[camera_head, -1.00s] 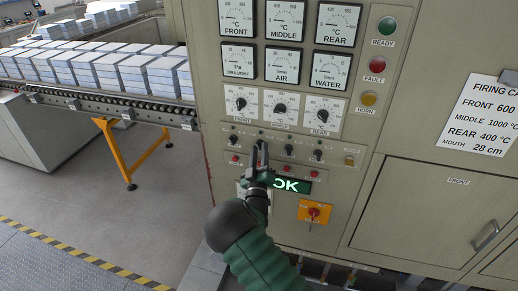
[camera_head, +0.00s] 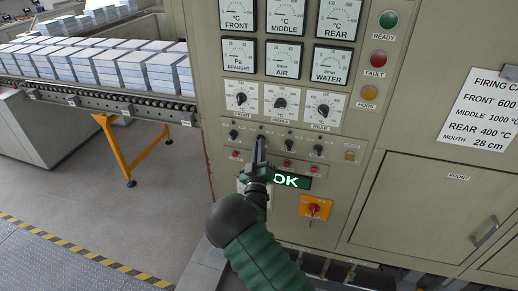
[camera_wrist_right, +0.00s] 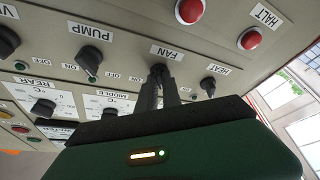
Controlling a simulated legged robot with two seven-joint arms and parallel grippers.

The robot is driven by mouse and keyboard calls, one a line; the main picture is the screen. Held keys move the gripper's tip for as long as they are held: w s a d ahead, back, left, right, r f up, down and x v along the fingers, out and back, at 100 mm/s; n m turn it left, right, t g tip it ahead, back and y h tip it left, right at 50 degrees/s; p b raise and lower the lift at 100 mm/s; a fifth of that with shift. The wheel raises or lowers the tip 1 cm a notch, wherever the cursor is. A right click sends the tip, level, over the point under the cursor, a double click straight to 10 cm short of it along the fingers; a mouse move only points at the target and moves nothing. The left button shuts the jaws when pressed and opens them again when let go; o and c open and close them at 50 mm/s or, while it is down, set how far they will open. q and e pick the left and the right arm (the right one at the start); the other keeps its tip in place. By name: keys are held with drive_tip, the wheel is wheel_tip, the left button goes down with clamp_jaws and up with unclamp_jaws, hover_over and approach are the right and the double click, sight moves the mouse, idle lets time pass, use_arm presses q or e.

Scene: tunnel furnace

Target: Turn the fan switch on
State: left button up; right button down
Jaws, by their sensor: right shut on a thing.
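The fan switch (camera_wrist_right: 159,70) is a small black knob under the upside-down FAN label (camera_wrist_right: 165,52) in the right wrist view. My right gripper (camera_wrist_right: 160,76) has its two dark fingers closed around the knob, covering much of it. In the head view my right gripper (camera_head: 261,140) reaches up to the lower row of switches on the beige control panel (camera_head: 357,110) and hides the fan switch there. The knob's exact angle is hard to tell. My left gripper is not in view.
The heat knob (camera_wrist_right: 208,84) and pump knob (camera_wrist_right: 89,60) flank the fan switch closely. Red buttons (camera_wrist_right: 249,39) sit nearby. A conveyor with stacked blocks (camera_head: 118,68) stands left.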

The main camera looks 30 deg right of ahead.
drive_tip(key=shift+w+a+m+g+h+b, duration=0.15)
drive_tip(key=shift+m+g+h+b, duration=1)
drive_tip(key=shift+m+b, duration=2.2)
drive_tip(key=shift+w+a+m+g+h+b, duration=0.15)
drive_tip(key=shift+m+g+h+b, duration=1)
drive_tip(key=shift+m+b, duration=2.2)
drive_tip(key=shift+w+a+m+g+h+b, duration=0.15)
drive_tip(key=shift+m+g+h+b, duration=0.95)
drive_tip(key=shift+m+b, duration=2.25)
drive_tip(key=shift+d+r+g+y, duration=0.1)
drive_tip(key=shift+g+y, duration=0.3)
drive_tip(key=c, duration=1.5)
unclamp_jaws()
drive_tip(key=shift+c, duration=0.2)
drive_tip(key=shift+w, duration=0.1)
